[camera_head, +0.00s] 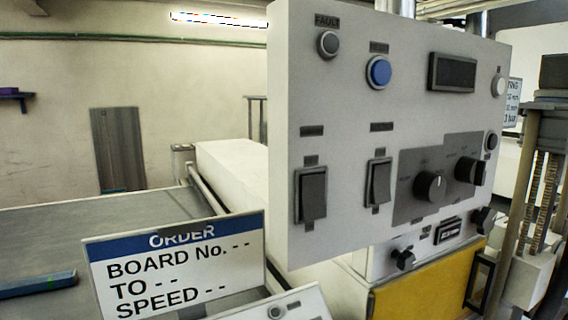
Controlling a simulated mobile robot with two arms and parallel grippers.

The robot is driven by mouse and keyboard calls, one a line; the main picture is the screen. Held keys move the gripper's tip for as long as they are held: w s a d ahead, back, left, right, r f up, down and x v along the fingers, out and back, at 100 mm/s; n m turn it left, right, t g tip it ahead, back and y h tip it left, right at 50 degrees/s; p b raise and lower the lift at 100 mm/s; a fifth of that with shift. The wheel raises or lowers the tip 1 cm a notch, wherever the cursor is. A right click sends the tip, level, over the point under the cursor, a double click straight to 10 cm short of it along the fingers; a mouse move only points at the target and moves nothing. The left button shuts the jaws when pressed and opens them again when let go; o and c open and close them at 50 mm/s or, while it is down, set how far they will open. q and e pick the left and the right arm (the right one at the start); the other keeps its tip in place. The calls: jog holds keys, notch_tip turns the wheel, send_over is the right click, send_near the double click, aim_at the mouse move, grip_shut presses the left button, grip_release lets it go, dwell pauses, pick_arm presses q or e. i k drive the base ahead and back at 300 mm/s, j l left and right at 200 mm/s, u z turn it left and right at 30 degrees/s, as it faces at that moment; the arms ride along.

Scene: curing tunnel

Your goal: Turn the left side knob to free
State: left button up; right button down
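A black knob (403,259) sits at the left end of a low white front (375,262) beneath the large control panel. A second black knob (484,219) sits at the right end of that front. A small dark plate (447,231) lies between them. The markings by these knobs are too small to read, so I cannot tell their settings. Two larger black knobs (430,186) (470,171) are on a grey plate on the control panel (345,100). Neither of my grippers shows in this view.
The control panel also has two rocker switches (311,195) (379,183), a blue button (379,72) and a dark display (452,72). An order sign (175,268) stands at the front left by a conveyor (90,235). A yellow door (425,288) is below the knobs.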

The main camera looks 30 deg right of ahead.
aim_at(406, 260)
jog(key=l+z, duration=0.15)
jog(key=z, duration=1.55)
jog(key=l+u, duration=0.2)
jog(key=l, duration=0.35)
